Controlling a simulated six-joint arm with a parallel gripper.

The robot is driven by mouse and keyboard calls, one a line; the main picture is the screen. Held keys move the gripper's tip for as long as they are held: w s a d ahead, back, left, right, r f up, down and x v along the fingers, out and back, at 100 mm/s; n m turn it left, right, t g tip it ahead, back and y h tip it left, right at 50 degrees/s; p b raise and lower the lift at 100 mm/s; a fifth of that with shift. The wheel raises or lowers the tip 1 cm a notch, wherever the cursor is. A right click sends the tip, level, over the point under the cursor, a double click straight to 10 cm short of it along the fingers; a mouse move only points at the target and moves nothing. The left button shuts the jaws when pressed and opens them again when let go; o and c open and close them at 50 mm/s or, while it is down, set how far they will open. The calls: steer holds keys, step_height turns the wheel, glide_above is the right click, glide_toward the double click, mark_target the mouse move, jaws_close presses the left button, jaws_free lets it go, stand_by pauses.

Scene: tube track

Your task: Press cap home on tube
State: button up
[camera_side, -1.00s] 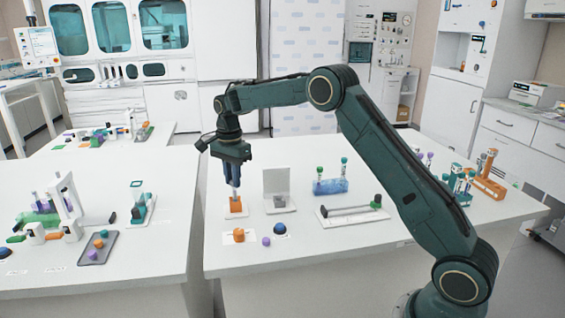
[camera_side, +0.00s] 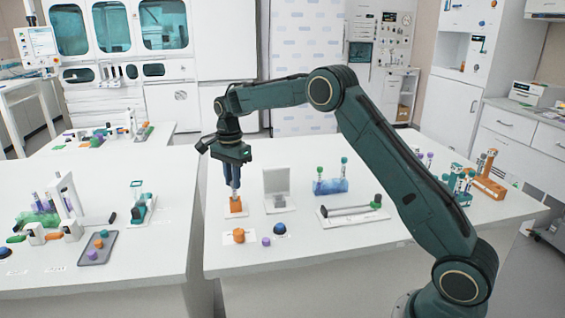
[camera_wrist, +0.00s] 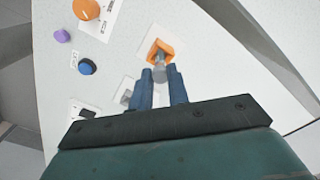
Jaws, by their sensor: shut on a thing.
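My gripper (camera_side: 235,190) points straight down over an orange block (camera_side: 237,205) on a white plate. It is shut on a pale grey tube (camera_side: 235,198), whose lower end meets the block. In the wrist view the grey tube (camera_wrist: 160,72) shows between the two blue fingers of my gripper (camera_wrist: 162,72), and its far end reaches the orange block (camera_wrist: 159,48). I cannot make out a separate cap on it; the fingers hide its upper part.
An orange cylinder (camera_side: 239,236), a purple piece (camera_side: 266,241) and a blue dome (camera_side: 280,229) stand in front. A grey upright panel (camera_side: 277,183) is just right of my gripper, then a blue rack (camera_side: 330,187) with tubes and a rail fixture (camera_side: 350,210).

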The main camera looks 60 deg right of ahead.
steer(key=shift+f, duration=0.1)
stand_by(0.3)
steer(key=o, duration=0.8)
step_height(320, 180, up, 14)
steer(key=shift+f, duration=0.1)
stand_by(0.8)
stand_by(0.5)
